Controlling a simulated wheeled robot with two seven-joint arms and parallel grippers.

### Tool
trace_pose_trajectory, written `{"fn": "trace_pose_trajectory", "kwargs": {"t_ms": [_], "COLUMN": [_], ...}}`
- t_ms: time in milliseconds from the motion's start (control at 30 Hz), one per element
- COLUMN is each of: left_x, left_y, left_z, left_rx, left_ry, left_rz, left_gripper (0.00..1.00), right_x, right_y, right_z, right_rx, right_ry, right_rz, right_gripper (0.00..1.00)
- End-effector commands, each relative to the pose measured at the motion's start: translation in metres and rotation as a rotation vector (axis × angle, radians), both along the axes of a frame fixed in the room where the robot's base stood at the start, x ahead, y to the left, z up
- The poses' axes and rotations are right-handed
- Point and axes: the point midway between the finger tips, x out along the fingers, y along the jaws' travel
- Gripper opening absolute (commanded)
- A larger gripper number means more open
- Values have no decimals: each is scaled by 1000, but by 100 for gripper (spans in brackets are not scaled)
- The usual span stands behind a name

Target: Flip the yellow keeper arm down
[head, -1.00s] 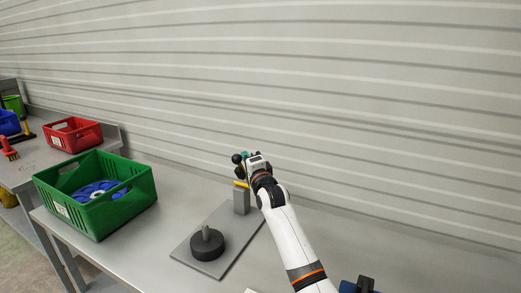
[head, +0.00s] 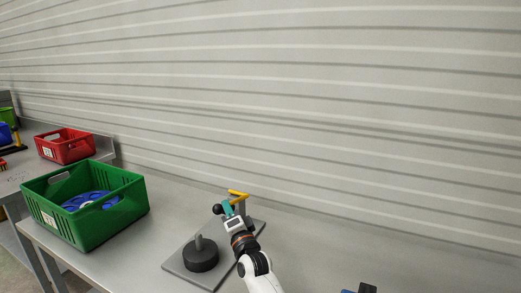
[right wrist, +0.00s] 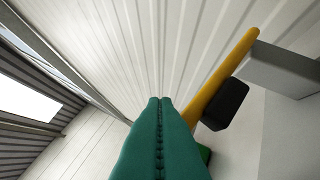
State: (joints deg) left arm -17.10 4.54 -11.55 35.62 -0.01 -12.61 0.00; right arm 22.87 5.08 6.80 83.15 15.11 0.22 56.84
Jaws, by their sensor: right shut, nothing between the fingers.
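The yellow keeper arm (head: 238,194) sits at the top of a grey post on a flat grey plate (head: 180,264). In the right wrist view the keeper arm (right wrist: 222,80) runs diagonally from the grey post (right wrist: 285,67), with a black block (right wrist: 225,103) on its side. My right gripper (head: 226,207) is just in front of the post, below the keeper arm. Its teal fingers (right wrist: 160,108) are shut and empty, to the left of the keeper arm in the wrist view. Whether they touch it I cannot tell. My left gripper is not in view.
A black disc (head: 201,258) with a grey upright pin stands on the plate. A green crate (head: 110,220) with blue contents stands to the left, and a red crate (head: 66,148) farther back. A striped wall rises behind the bench.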

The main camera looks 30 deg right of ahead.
Motion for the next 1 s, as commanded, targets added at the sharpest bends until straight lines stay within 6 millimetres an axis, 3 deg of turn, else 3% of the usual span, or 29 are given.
{"fn": "trace_pose_trajectory", "kwargs": {"t_ms": [833,1000], "left_x": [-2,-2], "left_y": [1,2], "left_z": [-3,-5], "left_rx": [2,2], "left_ry": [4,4], "left_rz": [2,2], "left_gripper": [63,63], "right_x": [-1,-15], "right_y": [3,5], "right_z": [-8,-14], "right_rx": [1,1], "right_ry": [0,1], "right_rz": [1,1], "right_gripper": [0,0]}}
